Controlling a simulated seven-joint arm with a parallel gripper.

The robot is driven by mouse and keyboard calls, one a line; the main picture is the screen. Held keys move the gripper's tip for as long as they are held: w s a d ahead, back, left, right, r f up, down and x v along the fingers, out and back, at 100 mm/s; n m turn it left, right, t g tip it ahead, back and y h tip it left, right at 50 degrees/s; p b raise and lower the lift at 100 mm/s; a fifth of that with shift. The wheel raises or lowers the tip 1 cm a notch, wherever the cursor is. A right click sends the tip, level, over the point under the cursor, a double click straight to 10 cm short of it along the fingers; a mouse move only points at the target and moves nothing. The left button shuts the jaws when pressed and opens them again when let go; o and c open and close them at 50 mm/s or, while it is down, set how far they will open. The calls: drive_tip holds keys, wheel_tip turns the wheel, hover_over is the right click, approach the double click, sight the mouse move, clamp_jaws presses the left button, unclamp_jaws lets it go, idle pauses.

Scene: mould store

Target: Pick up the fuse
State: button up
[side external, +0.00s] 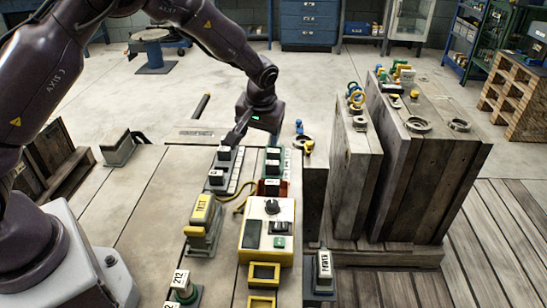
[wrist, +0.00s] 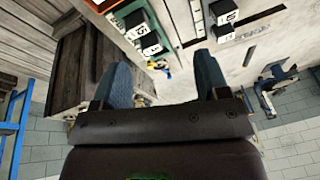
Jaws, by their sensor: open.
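Several dark blocks with white number labels look like fuses; I cannot tell which is the task's fuse. In the side view, two sit on a grey strip, one at the back (side external: 225,154) and one nearer (side external: 216,178). More, such as a middle block (side external: 272,169), sit on the green-and-red strip to the right. In the wrist view, labelled blocks show upper left (wrist: 151,43) and upper right (wrist: 229,13). My gripper (side external: 254,134) is above the far end of the strips. Its blue-grey fingers (wrist: 164,80) are spread, with no block between them.
Yellow cable loops beside the box. Tall wooden panels (side external: 410,165) stand to the right. The bench's left boards (side external: 130,215) are mostly clear.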

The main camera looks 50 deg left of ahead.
drive_tip(key=n+t, duration=0.1)
drive_tip(key=n, duration=0.1)
approach(274, 151)
wheel_tip(274, 151, up, 3)
drive_tip(key=shift+n+t, duration=0.3)
drive_tip(key=shift+n, duration=0.1)
drive_tip(key=x, duration=0.7)
drive_tip(key=shift+s+d+f, duration=0.2)
drive_tip(key=shift+s+f, duration=0.05)
drive_tip(key=shift+f, duration=0.3)
drive_tip(key=x, duration=0.5)
drive_tip(key=shift+s+a+f, duration=0.1)
drive_tip(key=shift+s+f, duration=0.1)
drive_tip(key=c, duration=1)
